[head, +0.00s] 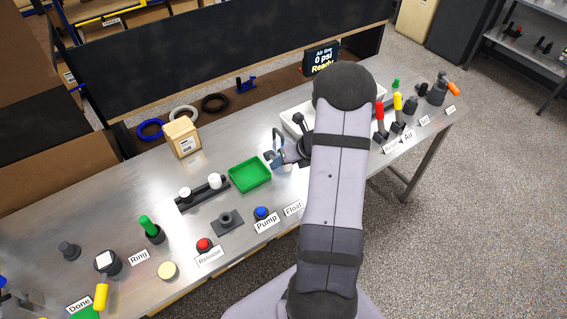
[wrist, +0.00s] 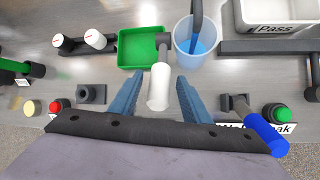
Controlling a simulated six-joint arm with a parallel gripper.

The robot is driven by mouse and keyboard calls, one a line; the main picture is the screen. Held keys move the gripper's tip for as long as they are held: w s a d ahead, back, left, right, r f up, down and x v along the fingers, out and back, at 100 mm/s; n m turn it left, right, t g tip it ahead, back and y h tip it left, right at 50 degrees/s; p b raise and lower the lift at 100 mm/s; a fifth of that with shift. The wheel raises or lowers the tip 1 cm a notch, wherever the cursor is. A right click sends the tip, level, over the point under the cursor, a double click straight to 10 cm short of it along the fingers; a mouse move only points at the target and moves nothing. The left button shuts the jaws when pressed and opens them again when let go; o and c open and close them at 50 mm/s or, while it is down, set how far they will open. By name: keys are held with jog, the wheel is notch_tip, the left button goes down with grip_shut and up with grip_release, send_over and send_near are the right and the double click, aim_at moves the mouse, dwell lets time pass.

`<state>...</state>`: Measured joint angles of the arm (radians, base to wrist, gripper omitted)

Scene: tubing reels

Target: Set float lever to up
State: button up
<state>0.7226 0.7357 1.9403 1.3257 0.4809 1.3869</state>
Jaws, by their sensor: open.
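A lever with a white handle (wrist: 158,86) and a dark top piece stands between my fingers in the wrist view, its handle toward the camera. Its label is hidden there. The Float label (head: 293,208) shows on the bench's front edge in the head view, just left of my arm; my arm hides the lever there. My gripper (wrist: 161,77) is open, with one blue finger on each side of the white handle. I see space beside the handle and cannot tell any contact. My gripper also shows above the bench in the head view (head: 276,152).
A green tray (head: 249,173) lies left of my gripper. A bluish cup (wrist: 195,42) stands just beyond the right finger. A blue-handled lever (wrist: 265,134) and a green button (wrist: 277,113) are to the right. The blue Pump button (head: 262,212) is beside the Float label.

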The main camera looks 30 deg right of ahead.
jog(key=a+v, duration=0.1)
jog(key=v, duration=0.5)
jog(key=shift+d+b, duration=0.4)
jog(key=shift+d, duration=0.05)
jog(key=shift+r, duration=0.1)
jog(key=shift+c, duration=0.3)
jog(key=c, duration=0.6)
jog(key=shift+s+f, duration=0.25)
jog(key=shift+f, duration=0.05)
grip_shut()
jog(key=s+d+f+n+t+b, duration=0.1)
jog(key=s+f+t+b, duration=0.3)
jog(key=b, duration=0.5)
jog(key=s+d+f+n+t+b, duration=0.1)
jog(key=s+f+n+t+b, duration=0.3)
jog(key=s+b, duration=0.3)
jog(key=t+b, duration=0.1)
jog(key=b, duration=0.1)
jog(key=shift+s+f+h+b, duration=0.3)
jog(key=shift+s+f+h, duration=0.05)
jog(key=shift+f+h, duration=0.05)
